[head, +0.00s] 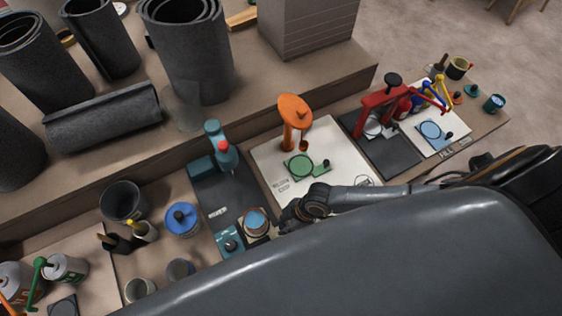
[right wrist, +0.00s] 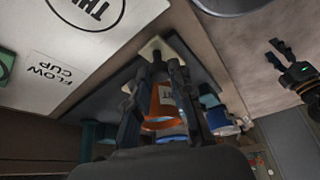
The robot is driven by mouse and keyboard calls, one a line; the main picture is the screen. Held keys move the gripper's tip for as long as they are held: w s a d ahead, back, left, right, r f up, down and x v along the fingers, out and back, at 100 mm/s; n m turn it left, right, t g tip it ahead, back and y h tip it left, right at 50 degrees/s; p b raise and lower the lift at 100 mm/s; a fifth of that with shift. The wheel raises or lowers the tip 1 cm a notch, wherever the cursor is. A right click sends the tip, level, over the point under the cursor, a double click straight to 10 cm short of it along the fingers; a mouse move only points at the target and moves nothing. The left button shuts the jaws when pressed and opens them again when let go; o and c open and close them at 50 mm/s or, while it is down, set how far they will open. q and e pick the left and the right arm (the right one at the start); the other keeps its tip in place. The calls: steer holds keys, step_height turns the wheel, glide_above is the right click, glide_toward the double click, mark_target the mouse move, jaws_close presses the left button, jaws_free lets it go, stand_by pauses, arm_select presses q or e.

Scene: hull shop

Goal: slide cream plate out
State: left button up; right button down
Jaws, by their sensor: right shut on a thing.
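The cream plate (head: 248,238) lies on a dark mat (head: 229,200) at the middle of the bench. An orange cup with blue inside (head: 255,221) stands on it and hides most of it. My right gripper (head: 286,217) is at the plate's right side. In the right wrist view, its fingers (right wrist: 166,62) are shut at the cream plate (right wrist: 152,46), with the orange cup (right wrist: 165,98) showing between them. My left gripper (right wrist: 274,50) shows at the right of that view, fingers apart and empty, away from the plate.
A white board (head: 270,160) with a green disc and an orange stand (head: 290,120) is right of the mat. A teal tool with a red knob (head: 225,157) is behind the plate.

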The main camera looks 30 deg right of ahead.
steer(key=shift+s+f, duration=0.1)
steer(key=shift+s, duration=0.2)
steer(key=c, duration=1.3)
jaws_free()
steer(key=shift+o, duration=0.6)
steer(key=shift+s, duration=0.1)
steer(key=v, duration=1.2)
